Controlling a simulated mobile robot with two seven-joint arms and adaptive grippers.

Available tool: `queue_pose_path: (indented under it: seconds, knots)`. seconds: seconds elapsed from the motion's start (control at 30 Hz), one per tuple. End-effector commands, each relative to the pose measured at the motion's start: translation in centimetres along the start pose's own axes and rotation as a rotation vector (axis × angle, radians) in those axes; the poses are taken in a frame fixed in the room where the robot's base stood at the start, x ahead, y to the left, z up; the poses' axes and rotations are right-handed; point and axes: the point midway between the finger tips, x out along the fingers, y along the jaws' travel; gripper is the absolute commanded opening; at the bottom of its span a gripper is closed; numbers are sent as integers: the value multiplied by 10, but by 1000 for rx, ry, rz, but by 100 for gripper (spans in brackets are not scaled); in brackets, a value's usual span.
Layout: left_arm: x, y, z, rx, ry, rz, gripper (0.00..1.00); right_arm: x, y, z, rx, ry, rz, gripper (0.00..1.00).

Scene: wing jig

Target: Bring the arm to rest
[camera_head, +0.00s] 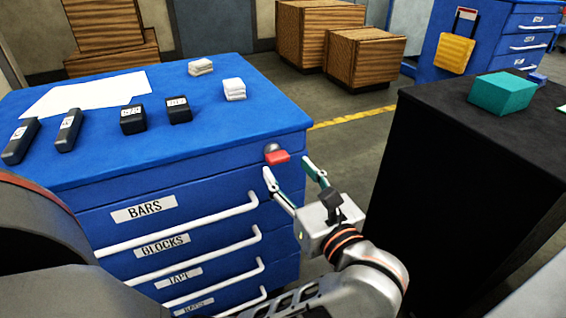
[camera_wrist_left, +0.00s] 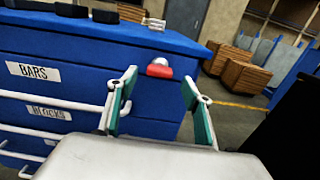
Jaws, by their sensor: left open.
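My left gripper (camera_head: 290,178) is open and empty. It is in front of the right end of the blue drawer cabinet (camera_head: 220,184), just below and in front of a small red-tabbed lock (camera_head: 277,156) at the cabinet's upper right corner. In the left wrist view the two green-padded fingers (camera_wrist_left: 160,105) stand apart with the red tab (camera_wrist_left: 159,70) showing beyond the gap between them. I cannot tell from these views whether a finger touches the cabinet or a drawer handle. My right gripper is not in view.
The cabinet top holds black bars (camera_head: 69,131), black blocks (camera_head: 132,119), white stacks (camera_head: 234,89) and paper (camera_head: 85,95). White drawer handles (camera_head: 185,230) stick out in front. A black bench (camera_head: 450,170) with a green box (camera_head: 502,92) stands right. Wooden crates (camera_head: 365,57) stand behind on open floor.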

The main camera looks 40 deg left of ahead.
Motion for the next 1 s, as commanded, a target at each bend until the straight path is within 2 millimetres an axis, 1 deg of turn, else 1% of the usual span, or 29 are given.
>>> queue_pose_path:
  seconds: [0.07, 0.2, 0.73, 0.87, 0.93, 1.0]
  knots:
    - [-7, 0, 0, 0, 2, 0, 50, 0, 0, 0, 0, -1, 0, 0]
    - [-11, 0, 0, 1, 0, 1, 50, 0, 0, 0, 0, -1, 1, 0]
    - [-11, 1, 1, 6, -6, 2, 50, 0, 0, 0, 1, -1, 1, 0]
    - [-10, 14, 8, 73, -77, 18, 50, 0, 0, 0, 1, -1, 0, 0]
    - [-10, 26, 17, 153, -158, 34, 50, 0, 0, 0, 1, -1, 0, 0]
    - [-14, 39, 30, 258, -267, 52, 50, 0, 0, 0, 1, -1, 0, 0]
